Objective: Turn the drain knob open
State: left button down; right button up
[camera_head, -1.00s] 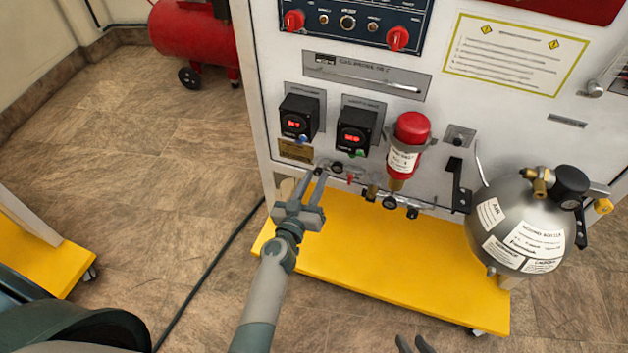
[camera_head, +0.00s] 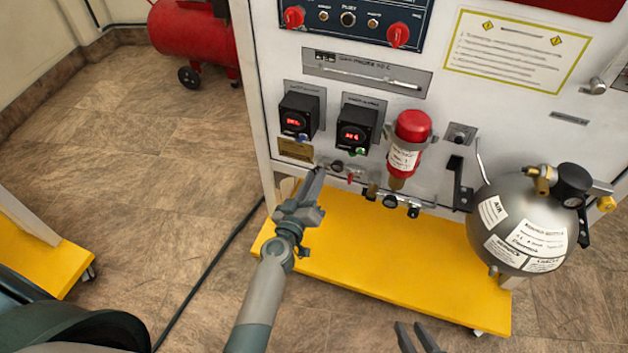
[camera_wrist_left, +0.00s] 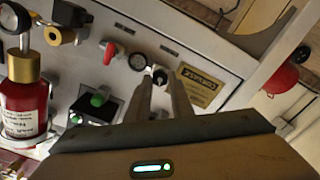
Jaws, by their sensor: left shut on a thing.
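My left gripper (camera_head: 318,170) reaches to the lower left of the trainer panel. In the left wrist view its fingertips (camera_wrist_left: 165,82) are at a small dark knob (camera_wrist_left: 159,74) in a pale mount, and they are shut on it. That this is the drain knob is likely, but no label on it is readable. In the head view the fingers hide the knob. My right gripper (camera_head: 419,338) shows at the bottom edge, its two fingers apart, empty and away from the panel.
A red lever (camera_head: 350,178), a red filter (camera_head: 408,142) and two black gauges (camera_head: 299,117) sit close by on the panel. A grey air tank (camera_head: 520,222) stands at the right. The yellow base (camera_head: 390,270) extends below the panel.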

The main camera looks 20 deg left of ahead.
pick_arm(q)
jog(key=shift+n+p, duration=0.5)
jog(key=shift+n, duration=14)
pick_arm(e)
jog(key=shift+s+d+f+g+h, duration=0.3)
jog(key=shift+s+d+f+g, duration=0.45)
jog(key=shift+s, duration=0.2)
jog(key=shift+a, duration=0.1)
jog(key=shift+a, duration=0.1)
pick_arm(q)
jog(key=c, duration=1.6)
grip_release()
jog(key=shift+o, duration=0.2)
